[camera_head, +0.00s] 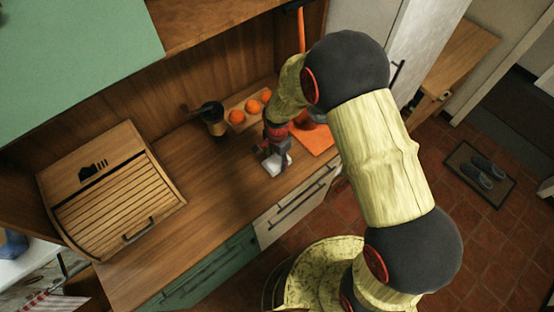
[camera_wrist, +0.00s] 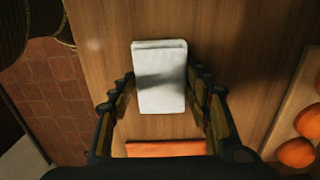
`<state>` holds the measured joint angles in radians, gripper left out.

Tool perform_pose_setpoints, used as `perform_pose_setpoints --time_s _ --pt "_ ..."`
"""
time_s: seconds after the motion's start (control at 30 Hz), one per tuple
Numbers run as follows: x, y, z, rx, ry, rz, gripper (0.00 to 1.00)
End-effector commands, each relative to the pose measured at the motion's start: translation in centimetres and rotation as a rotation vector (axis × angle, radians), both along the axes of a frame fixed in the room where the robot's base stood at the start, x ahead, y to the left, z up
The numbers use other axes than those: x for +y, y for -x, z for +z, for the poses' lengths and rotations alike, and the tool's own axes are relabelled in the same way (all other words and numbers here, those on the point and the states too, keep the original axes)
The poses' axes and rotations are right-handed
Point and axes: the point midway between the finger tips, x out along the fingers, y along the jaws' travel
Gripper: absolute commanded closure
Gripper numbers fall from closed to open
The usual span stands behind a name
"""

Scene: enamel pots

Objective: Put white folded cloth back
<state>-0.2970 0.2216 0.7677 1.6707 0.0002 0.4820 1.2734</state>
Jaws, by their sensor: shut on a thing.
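The white folded cloth (camera_head: 276,166) is at the front part of the wooden counter, under my gripper (camera_head: 273,153). In the wrist view the cloth (camera_wrist: 160,62) is a flat pale rectangle between my two fingers, with a shadow across its middle. My gripper (camera_wrist: 163,88) is shut on the cloth and points down at the counter. I cannot tell whether the cloth touches the counter or is slightly raised.
An orange mat (camera_head: 316,140) lies to the right of the cloth. Behind are oranges (camera_head: 252,106) on a board and a dark-lidded cup (camera_head: 214,122). A wooden bread box (camera_head: 115,200) stands at the left. The counter (camera_head: 200,185) between box and cloth is clear.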

Motion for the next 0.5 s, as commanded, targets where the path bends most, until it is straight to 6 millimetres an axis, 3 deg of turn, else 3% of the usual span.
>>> perform_pose_setpoints --time_s 0.27,0.3,0.5 --pt "0.01 -0.02 -0.27 -0.001 -0.001 0.000 0.79" --pt "0.01 -0.01 -0.26 -0.001 -0.001 0.000 0.51" --pt "0.01 -0.01 -0.19 -0.001 -0.001 0.000 0.39"
